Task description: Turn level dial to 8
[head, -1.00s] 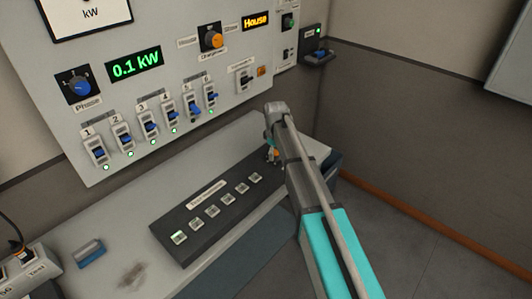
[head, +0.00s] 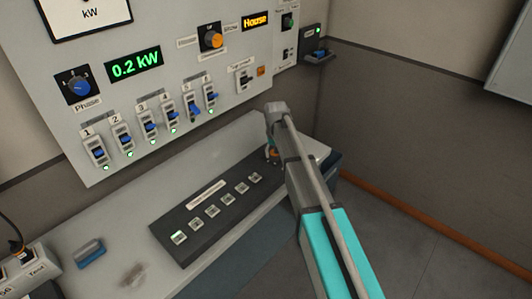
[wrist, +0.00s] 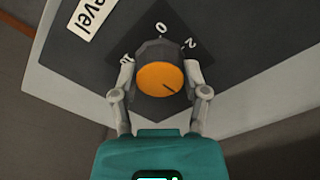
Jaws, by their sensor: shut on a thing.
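The level dial (wrist: 160,80) has an orange cap on a dark body, on a dark plate beside a white "Level" label (wrist: 92,17). My gripper (wrist: 160,91) is shut on the dial, one finger on each side. In the head view my arm hides most of the dial.
Several square buttons sit on the dark desk strip (head: 190,240). Floor at the right is clear.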

